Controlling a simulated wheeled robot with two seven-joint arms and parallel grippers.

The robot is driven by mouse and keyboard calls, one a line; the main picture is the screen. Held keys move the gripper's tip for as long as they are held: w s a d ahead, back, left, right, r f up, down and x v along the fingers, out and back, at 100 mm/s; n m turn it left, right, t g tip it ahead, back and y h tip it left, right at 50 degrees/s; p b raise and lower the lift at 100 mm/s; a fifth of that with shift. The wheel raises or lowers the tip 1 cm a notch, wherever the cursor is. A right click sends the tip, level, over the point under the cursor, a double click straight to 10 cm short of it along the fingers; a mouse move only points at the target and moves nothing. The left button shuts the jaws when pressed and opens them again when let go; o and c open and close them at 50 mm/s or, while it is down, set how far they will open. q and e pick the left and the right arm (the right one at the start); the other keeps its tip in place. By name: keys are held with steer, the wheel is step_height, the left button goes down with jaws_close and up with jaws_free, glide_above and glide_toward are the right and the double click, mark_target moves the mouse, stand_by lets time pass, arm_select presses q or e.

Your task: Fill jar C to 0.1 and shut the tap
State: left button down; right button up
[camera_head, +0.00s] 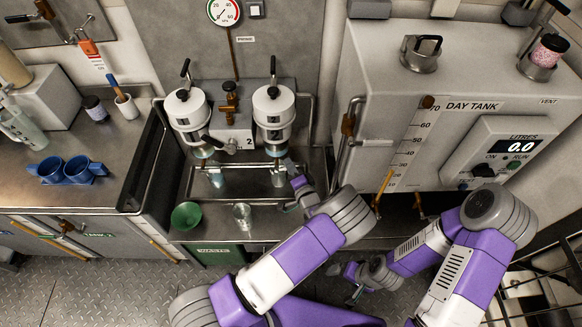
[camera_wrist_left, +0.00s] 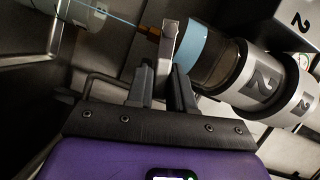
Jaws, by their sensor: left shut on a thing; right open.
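My left gripper (camera_head: 292,188) is below the right filter canister (camera_head: 273,110). In the left wrist view its fingers (camera_wrist_left: 163,72) are shut on a flat grey tap lever (camera_wrist_left: 167,44). A brass nozzle (camera_wrist_left: 149,32) is beside the lever, with a thin blue stream (camera_wrist_left: 108,14) coming from it. The canister's bowl holds a blue band (camera_wrist_left: 203,46). A clear jar (camera_head: 279,178) stands below the canister, another jar (camera_head: 215,176) stands left, and a third (camera_head: 243,215) stands in front. I cannot read which is jar C or its level. My right gripper (camera_head: 346,283) is open and empty, low above the floor.
The day tank (camera_head: 380,60), reading 0.0, stands close on the right. Its hanging pipes and handles crowd the space beside my arms.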

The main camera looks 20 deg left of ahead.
arm_select(q)
steer(key=shift+s+a+r+n+h+p, duration=0.15)
steer(key=shift+r+n+h+p, duration=0.15)
steer(key=shift+n, duration=0.25)
steer(key=shift+w+a+r+n+h+p, duration=0.1)
steer(key=shift+r+n+h+p, duration=0.2)
steer(key=shift+n, duration=0.25)
steer(key=shift+g, duration=0.3)
steer(key=c, duration=1.1)
jaws_free()
steer(key=shift+s, duration=0.1)
steer(key=p+v, duration=0.2)
steer(key=v, duration=0.5)
steer(key=shift+s+d, duration=0.2)
